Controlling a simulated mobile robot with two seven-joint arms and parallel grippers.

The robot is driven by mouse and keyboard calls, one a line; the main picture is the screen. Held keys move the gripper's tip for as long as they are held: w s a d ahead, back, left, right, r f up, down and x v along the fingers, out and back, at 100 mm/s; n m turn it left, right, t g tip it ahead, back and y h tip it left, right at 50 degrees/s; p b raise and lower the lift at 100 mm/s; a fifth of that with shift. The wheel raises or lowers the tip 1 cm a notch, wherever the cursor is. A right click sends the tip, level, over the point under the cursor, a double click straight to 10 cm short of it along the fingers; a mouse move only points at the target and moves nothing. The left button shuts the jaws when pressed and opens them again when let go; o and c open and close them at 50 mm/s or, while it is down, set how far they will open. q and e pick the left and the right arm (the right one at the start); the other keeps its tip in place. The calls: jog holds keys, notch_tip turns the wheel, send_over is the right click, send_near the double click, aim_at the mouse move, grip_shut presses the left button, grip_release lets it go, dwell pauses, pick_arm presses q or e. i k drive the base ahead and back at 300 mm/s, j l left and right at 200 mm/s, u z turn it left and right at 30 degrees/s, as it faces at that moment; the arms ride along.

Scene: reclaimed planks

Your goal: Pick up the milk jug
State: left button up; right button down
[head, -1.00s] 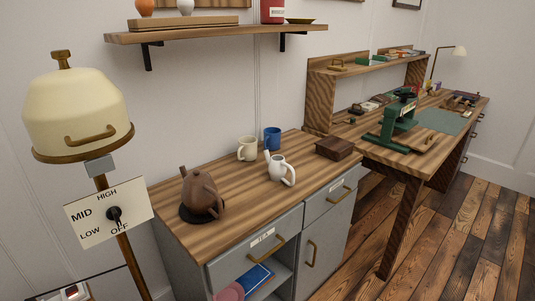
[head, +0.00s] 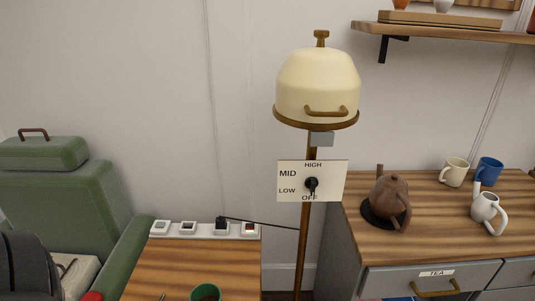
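The white milk jug (head: 486,208) stands upright on the wooden top of the grey cabinet (head: 440,235), at the right of the head view. Its handle is on the right and a raised spout is at its upper left. Nothing covers it. Neither of my grippers is in view.
A brown teapot (head: 389,202) on a dark round mat stands left of the jug. A cream mug (head: 454,171) and a blue mug (head: 489,171) stand behind it. A cream-shaded lamp (head: 318,88) with a dial plate (head: 312,181) stands left of the cabinet. A lower wooden table (head: 190,268) and green armchair (head: 60,195) are further left.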

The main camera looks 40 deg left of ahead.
aim_at(485, 206)
jog(key=u, duration=1.75)
jog(key=z, duration=2)
jog(key=i+l+u, duration=0.1)
jog(key=u, duration=0.35)
jog(key=l+u, duration=0.2)
jog(key=u, duration=0.2)
jog(key=i+l+u, duration=0.1)
jog(key=u, duration=0.35)
jog(key=l+u, duration=0.5)
jog(key=l, duration=0.45)
